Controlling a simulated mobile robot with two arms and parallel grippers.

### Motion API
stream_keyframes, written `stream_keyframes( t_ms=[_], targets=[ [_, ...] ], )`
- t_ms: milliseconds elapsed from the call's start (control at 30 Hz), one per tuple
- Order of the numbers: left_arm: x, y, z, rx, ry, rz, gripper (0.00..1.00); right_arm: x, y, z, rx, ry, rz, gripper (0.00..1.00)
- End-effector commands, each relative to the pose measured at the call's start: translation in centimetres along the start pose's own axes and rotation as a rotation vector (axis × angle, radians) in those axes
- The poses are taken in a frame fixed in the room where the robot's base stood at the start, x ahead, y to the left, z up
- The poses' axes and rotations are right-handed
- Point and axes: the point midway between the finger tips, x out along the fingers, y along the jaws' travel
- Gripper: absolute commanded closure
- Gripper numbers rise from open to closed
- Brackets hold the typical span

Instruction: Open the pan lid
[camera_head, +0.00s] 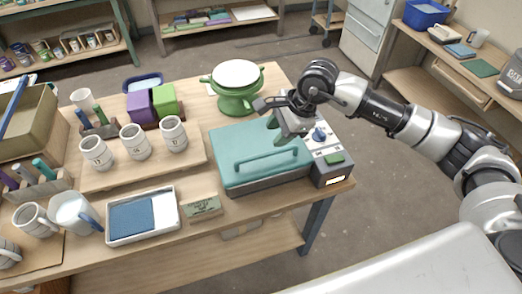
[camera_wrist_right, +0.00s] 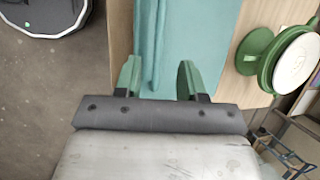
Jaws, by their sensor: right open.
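The teal pan lid (camera_head: 235,145) lies closed on a dark grey rectangular pan (camera_head: 262,184) at the right part of the table. Its long bar handle (camera_head: 267,160) runs along the lid's near side. My right gripper (camera_head: 272,130) is open and empty, over the lid's far right part. In the right wrist view its green fingertips (camera_wrist_right: 158,80) are spread apart over the teal lid (camera_wrist_right: 200,35), with the handle (camera_wrist_right: 149,40) running up between them in the picture. I cannot tell the height of the fingertips above the handle. My left gripper is not in view.
A control box (camera_head: 331,160) with a blue knob stands right of the lid. A green banding wheel (camera_head: 236,88) stands behind. Several cups (camera_head: 135,142) stand on a board to the left. A white tray (camera_head: 170,211) and a small sign (camera_head: 202,206) lie in front left.

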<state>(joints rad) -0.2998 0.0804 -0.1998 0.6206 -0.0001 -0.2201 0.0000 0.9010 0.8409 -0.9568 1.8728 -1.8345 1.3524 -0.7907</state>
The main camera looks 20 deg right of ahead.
Motion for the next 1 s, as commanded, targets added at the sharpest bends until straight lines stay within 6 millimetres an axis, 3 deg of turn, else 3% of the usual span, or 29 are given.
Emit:
stream_keyframes(
  t_ms=[300, 500, 900, 1000],
  targets=[
    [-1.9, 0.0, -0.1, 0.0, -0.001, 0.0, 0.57, 5.9, 0.1, 0.3, 0.003, -0.005, 0.005, 0.6],
    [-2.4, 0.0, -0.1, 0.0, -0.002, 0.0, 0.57, 8.5, 0.1, 0.3, 0.003, -0.007, 0.002, 0.6],
    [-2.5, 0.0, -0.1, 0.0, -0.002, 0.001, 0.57, 9.4, 0.1, 0.2, 0.002, -0.006, 0.001, 0.6],
    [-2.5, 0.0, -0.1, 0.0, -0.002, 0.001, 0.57, 9.4, 0.1, 0.2, 0.002, -0.006, 0.001, 0.75]
  ],
)
